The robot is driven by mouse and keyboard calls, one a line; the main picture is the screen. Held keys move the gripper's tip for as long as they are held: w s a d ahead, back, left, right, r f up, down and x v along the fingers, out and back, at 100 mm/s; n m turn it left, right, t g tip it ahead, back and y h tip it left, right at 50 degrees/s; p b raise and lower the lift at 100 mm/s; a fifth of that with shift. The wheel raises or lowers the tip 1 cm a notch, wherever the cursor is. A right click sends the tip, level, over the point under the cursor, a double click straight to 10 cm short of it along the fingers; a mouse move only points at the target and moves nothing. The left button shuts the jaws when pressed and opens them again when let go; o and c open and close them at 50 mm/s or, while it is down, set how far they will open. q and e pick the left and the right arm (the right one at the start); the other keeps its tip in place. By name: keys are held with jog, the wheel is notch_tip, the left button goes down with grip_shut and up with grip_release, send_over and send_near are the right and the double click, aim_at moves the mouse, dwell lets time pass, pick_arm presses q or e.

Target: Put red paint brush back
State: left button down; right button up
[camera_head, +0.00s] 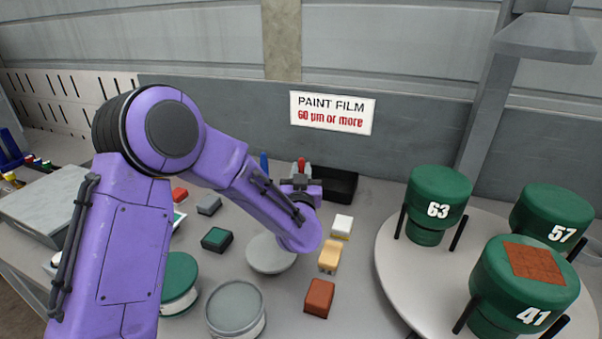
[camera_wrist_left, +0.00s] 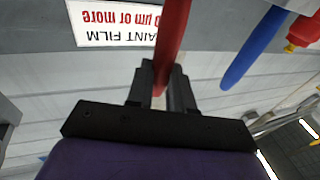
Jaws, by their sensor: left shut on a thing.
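The red paint brush (camera_head: 301,166) stands up at my left gripper (camera_head: 300,184), near the back of the table. In the left wrist view the red handle (camera_wrist_left: 172,35) runs between the dark fingers of my left gripper (camera_wrist_left: 160,90), which is shut on it. The lower end of the brush is hidden by the gripper in the head view. A black open tray (camera_head: 343,186) lies just right of and behind the gripper. A blue handle (camera_head: 264,164) stands to its left and also shows in the left wrist view (camera_wrist_left: 252,48). My right gripper is not in view.
At right, a round turntable (camera_head: 405,270) carries green cylinders marked 63 (camera_head: 438,197), 57 (camera_head: 550,215) and 41 (camera_head: 500,285).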

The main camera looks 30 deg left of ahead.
pick_arm(q)
jog(key=shift+s+r, duration=0.1)
jog(key=shift+f, duration=0.25)
jog(key=c, duration=1)
grip_release()
jog(key=shift+r, duration=0.1)
jog(key=shift+r, duration=0.3)
jog(key=b+v, duration=0.1)
jog(key=v, duration=0.6)
jog(key=shift+s+f+b, duration=0.2)
jog(key=shift+f+b, duration=0.05)
jog(key=shift+b, duration=0.05)
